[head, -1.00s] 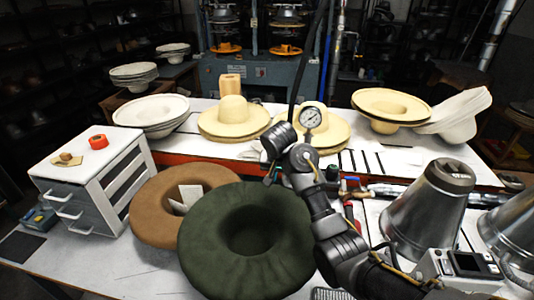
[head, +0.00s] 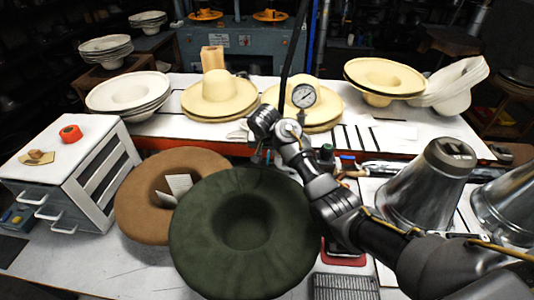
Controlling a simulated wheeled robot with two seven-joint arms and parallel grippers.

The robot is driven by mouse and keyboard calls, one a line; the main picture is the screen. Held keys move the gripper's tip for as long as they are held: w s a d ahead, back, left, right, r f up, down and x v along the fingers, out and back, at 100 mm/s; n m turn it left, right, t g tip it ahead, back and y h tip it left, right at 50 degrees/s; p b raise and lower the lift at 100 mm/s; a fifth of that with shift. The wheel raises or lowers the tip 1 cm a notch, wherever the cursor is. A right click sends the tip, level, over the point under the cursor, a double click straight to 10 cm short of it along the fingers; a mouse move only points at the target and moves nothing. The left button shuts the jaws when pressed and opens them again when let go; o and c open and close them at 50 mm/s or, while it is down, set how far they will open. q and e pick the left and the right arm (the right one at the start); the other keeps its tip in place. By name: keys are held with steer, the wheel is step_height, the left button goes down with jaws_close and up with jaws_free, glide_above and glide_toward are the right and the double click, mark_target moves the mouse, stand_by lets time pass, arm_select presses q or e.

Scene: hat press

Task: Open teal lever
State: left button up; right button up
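My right arm comes in from the lower right. Its gripper (head: 264,152) is at the far side of the dark green hat, below the pressure gauge (head: 304,96). The fingers are small, dark and partly hidden behind the wrist and hat, so I cannot tell whether they are open or shut. I cannot make out a teal lever clearly. Small blue-green bits show by the fingers, and a dark green part (head: 327,153) and a blue-topped part (head: 347,161) show right of the wrist. My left gripper is not in view.
The dark green hat (head: 200,235) and a brown hat (head: 140,205) fill the near table. A white drawer unit (head: 75,160) stands at left, metal cones (head: 425,190) at right. Straw hats (head: 222,97) line the back table. A dark grate (head: 345,287) lies in front.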

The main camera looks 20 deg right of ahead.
mark_target(268, 157)
steer(key=shift+x, duration=1.05)
steer(key=shift+s+d+f, duration=0.15)
steer(key=shift+s+f, duration=0.05)
steer(key=shift+w+f, duration=0.25)
steer(key=shift+f, duration=0.2)
steer(key=shift+s+r, duration=0.15)
steer(key=c, duration=0.6)
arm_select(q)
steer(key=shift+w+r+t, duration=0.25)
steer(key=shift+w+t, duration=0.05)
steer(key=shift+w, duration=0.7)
arm_select(e)
jaws_close()
